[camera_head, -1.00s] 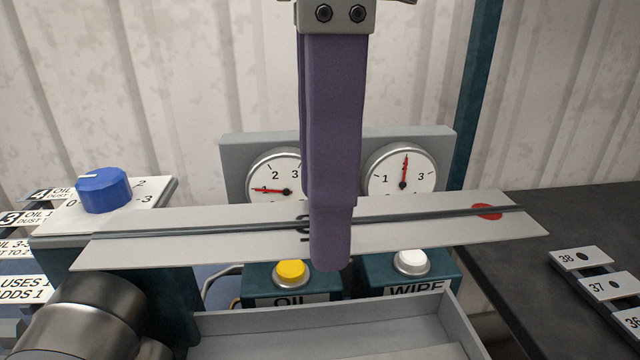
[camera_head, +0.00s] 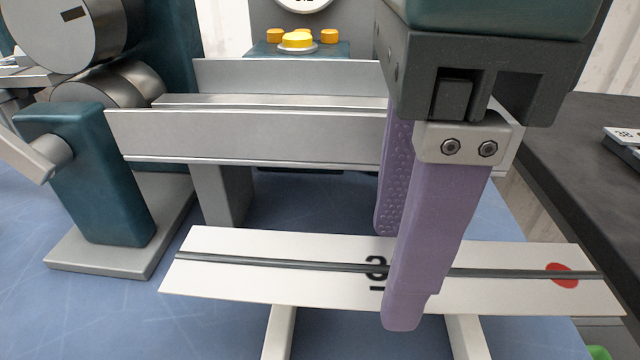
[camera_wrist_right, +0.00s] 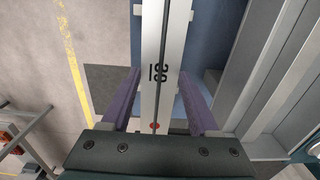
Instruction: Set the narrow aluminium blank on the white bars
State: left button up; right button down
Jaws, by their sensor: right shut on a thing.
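The narrow aluminium blank (camera_head: 310,284) is a long pale strip with a dark line along it, dark characters near the middle and a red spot near its right end. My right gripper (camera_head: 395,278) has its purple fingers across the blank, one on each long side, and is shut on it. In the right wrist view the blank (camera_wrist_right: 149,98) runs between the fingers. Two white bars, left (camera_head: 279,335) and right (camera_head: 466,338), show below the blank and run crosswise to it. I cannot tell whether the blank touches them. My left gripper is out of view.
A grey metal trough (camera_head: 250,135) with rollers (camera_head: 100,85) at its left stands just behind the blank. A teal block (camera_head: 85,175) is at left. Yellow buttons (camera_head: 297,41) are behind. A dark bench (camera_head: 590,160) lies at right.

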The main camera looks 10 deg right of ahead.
notch_tip(320, 180, down, 7)
jog(key=b, duration=0.3)
jog(key=shift+r, duration=0.2)
jog(key=shift+f+b, duration=0.15)
jog(key=shift+b, duration=0.25)
jog(key=shift+c, duration=0.7)
grip_release()
jog(key=shift+r+p, duration=0.4)
jog(key=shift+r, duration=0.2)
notch_tip(320, 180, up, 11)
jog(key=shift+r+p, duration=0.15)
jog(key=shift+p, duration=0.55)
